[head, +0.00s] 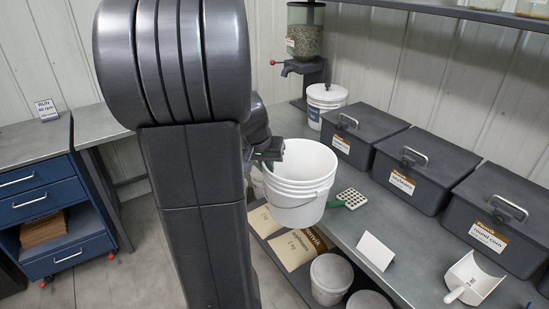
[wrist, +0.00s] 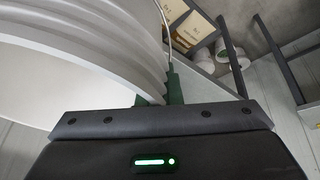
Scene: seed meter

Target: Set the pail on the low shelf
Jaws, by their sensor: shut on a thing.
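The white pail (head: 299,180) is held up at the bench's front edge, upright and open at the top. My gripper (head: 270,158) is at the pail's left side, partly hidden by my arm. In the wrist view, the ribbed pail wall (wrist: 110,50) fills the upper left, and the green fingertips of my gripper (wrist: 160,95) are shut on it. The low shelf (head: 272,228) runs below the bench top, in front and beneath the pail. Paper sacks lie on it, and part of it is hidden by the pail and my arm.
Paper sacks (head: 297,248) and a lidded tub (head: 331,278) occupy the low shelf. A blue drawer cabinet (head: 45,205) is left.

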